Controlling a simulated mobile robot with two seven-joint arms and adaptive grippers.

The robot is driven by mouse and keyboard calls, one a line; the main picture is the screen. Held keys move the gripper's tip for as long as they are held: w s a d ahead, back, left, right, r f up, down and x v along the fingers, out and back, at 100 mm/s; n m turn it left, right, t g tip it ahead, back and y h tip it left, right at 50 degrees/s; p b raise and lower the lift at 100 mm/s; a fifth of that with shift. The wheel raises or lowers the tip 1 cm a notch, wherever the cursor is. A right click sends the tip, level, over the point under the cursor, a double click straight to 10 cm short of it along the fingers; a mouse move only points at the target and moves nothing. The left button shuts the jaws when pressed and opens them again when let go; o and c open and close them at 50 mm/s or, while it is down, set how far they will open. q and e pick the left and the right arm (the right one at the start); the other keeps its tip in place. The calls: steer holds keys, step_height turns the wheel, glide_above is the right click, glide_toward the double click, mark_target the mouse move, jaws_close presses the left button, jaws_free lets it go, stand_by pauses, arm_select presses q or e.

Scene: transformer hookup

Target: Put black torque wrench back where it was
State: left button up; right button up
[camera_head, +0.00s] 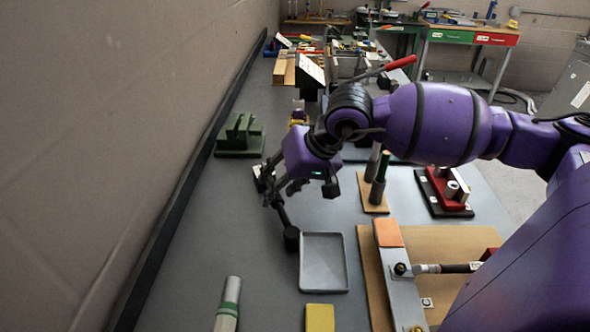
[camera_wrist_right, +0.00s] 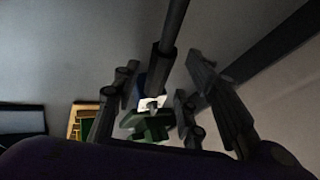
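A black, rod-shaped tool (camera_head: 283,212), which looks like the black torque wrench, slants below my right gripper (camera_head: 275,185). Its thick round near end (camera_head: 291,238) is beside the grey tray. In the right wrist view the dark rod (camera_wrist_right: 166,55) runs from the top edge down between the fingers of my right gripper (camera_wrist_right: 155,100). The fingers are apart, one on each side of the rod, with visible gaps. A small white and blue piece (camera_wrist_right: 150,102) shows at the rod's far end. Whether the rod rests on the table is unclear. My left gripper is out of view.
A grey tray (camera_head: 324,262), yellow block (camera_head: 320,318) and green-banded grey cylinder (camera_head: 228,305) lie nearby. A green block fixture (camera_head: 240,135) stands by the left wall. A wooden board (camera_head: 455,242) with a metal bar is at right. Grey table is clear left of the tray.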

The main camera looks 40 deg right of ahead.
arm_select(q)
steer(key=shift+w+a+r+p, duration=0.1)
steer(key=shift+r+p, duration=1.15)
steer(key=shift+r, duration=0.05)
arm_select(e)
steer(key=v, duration=0.8)
steer(key=shift+s+r, duration=0.25)
steer(key=shift+r, duration=0.05)
steer(key=shift+d, duration=0.1)
